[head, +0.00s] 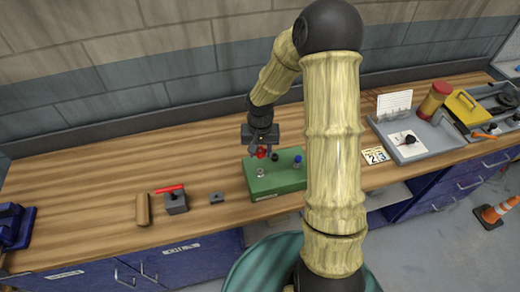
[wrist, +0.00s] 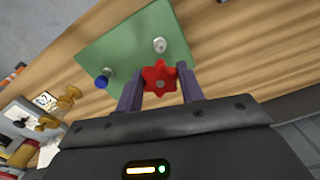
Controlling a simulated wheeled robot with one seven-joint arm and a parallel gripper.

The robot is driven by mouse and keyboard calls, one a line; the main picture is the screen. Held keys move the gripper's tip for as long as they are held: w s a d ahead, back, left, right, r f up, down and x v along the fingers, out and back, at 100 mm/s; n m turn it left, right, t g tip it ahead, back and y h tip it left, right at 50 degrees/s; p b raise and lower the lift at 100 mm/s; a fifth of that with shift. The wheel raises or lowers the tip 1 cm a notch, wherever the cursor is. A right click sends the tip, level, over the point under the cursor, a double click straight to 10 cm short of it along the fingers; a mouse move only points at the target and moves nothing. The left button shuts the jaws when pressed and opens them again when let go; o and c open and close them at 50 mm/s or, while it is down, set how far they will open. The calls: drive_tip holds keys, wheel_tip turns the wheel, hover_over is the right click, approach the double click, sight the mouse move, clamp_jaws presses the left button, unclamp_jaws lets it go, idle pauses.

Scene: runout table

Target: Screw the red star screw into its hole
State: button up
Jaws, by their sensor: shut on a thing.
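The red star screw (wrist: 160,78) has a star-shaped head and sits between the two fingers of my gripper (wrist: 158,90) in the wrist view. My gripper is shut on it. In the head view my gripper (head: 262,149) hangs over the back left part of the green block (head: 262,184), with the red screw (head: 261,153) just below the fingers. A silver post (head: 260,173) and a blue-topped post (head: 297,161) stand on the block. The screw's lower end and its hole are hidden, so I cannot tell whether it touches the block.
A wooden block (head: 143,209), a grey block with a red lever (head: 176,203) and a small grey piece (head: 217,198) lie left of the green block. A number card (head: 376,155) and a grey tray (head: 430,143) are to the right. The table's left half is mostly clear.

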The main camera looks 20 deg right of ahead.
drive_tip(key=shift+f+b, duration=1.85)
drive_tip(key=shift+f, duration=0.55)
drive_tip(key=shift+f+b, duration=1.15)
drive_tip(key=shift+f, duration=0.3)
